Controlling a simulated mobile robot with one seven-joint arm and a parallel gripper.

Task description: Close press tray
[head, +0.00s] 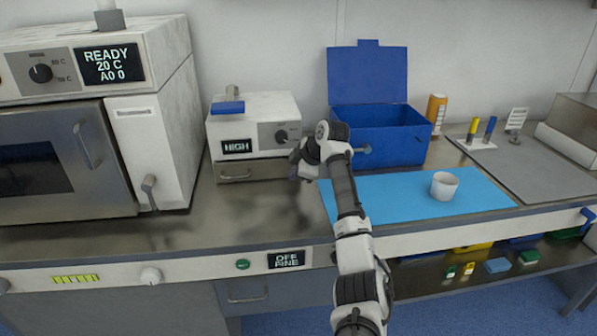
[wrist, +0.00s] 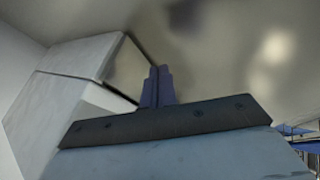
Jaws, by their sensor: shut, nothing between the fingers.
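The press (head: 256,125) is a small white box on the steel counter, with a blue lever on top, a dial and a display reading HIGH. Its grey tray (head: 232,172) is low at the front, with a bar handle. My arm is in front of the tray's right end, and I cannot tell whether the tray stands slightly out. My gripper (head: 296,167) is at the press's lower right corner, fingers pointing down. In the wrist view the two dark fingers (wrist: 157,88) are together and empty, beside a pale box with a metal face at left.
A large white oven (head: 100,110) stands left of the press. An open blue box (head: 390,135) is to the right, behind a blue mat (head: 400,197) with a white cup (head: 444,186). The counter (head: 200,225) in front of the press is clear.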

